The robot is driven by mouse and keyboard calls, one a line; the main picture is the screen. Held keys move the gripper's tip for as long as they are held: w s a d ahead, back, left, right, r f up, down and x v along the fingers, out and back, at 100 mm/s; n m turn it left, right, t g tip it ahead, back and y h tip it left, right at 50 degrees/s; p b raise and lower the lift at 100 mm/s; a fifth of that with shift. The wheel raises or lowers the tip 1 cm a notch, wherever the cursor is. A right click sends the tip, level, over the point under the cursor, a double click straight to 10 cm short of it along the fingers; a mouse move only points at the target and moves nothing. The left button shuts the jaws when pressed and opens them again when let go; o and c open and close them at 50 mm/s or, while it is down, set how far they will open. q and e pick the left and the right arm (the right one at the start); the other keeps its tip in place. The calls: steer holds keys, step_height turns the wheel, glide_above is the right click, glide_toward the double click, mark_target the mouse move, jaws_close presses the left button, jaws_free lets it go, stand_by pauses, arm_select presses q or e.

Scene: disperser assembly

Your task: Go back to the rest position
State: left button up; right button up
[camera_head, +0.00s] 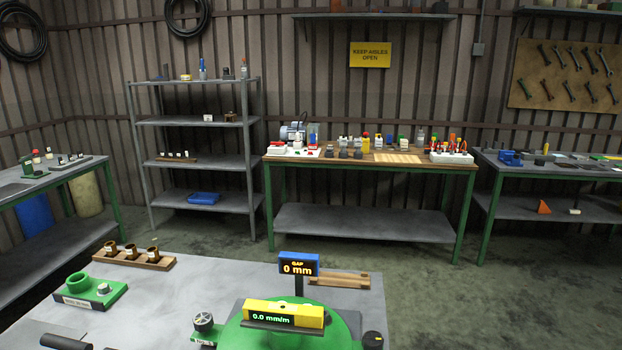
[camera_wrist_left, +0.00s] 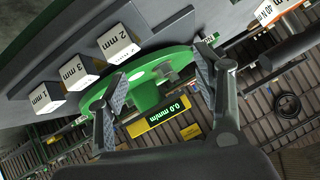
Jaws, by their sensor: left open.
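My left gripper (camera_wrist_left: 162,72) is open in the left wrist view, with nothing between its fingers. Beyond the fingers is a round green plate (camera_wrist_left: 148,95), with a yellow level (camera_wrist_left: 158,120) reading 0.0 mm/m. The head view also shows the green plate (camera_head: 232,333) at the bottom, with the yellow level (camera_head: 283,313) on it. A blue gap display (camera_head: 299,264) behind it reads 0 mm. Neither gripper shows in the head view, and my right gripper is not in view.
White blocks marked 1 mm (camera_wrist_left: 46,97), 3 mm (camera_wrist_left: 74,72) and 2 mm (camera_wrist_left: 117,44) sit beside the plate. The near table (camera_head: 205,290) holds a green fixture (camera_head: 90,291) and a wooden rack of brown bushings (camera_head: 133,259). Open floor lies beyond it.

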arm_select(q)
steer(key=s+f+n+g, duration=0.1)
steer(key=s+f+g, duration=0.15)
steer(key=s, duration=0.35)
steer(key=s+a+f+n+g, duration=0.1)
steer(key=s+f+g, duration=0.15)
steer(key=s, duration=0.35)
steer(key=s+f+n+g, duration=0.1)
steer(key=s+f+g, duration=0.15)
steer(key=s, duration=0.35)
step_height(320, 180, down, 31)
steer(key=g+b, duration=0.1)
steer(key=b, duration=0.4)
steer(key=s+a+f+b, duration=0.1)
steer(key=s+f+b, duration=0.1)
steer(key=s+f, duration=0.7)
steer(key=s+a+f+m+g+b, duration=0.1)
steer(key=s+a+f+b, duration=0.1)
steer(key=s+f, duration=0.6)
step_height(320, 180, down, 5)
steer(key=shift+s+r+b, duration=0.1)
steer(key=shift+s+b, duration=0.3)
steer(key=shift+b, duration=0.1)
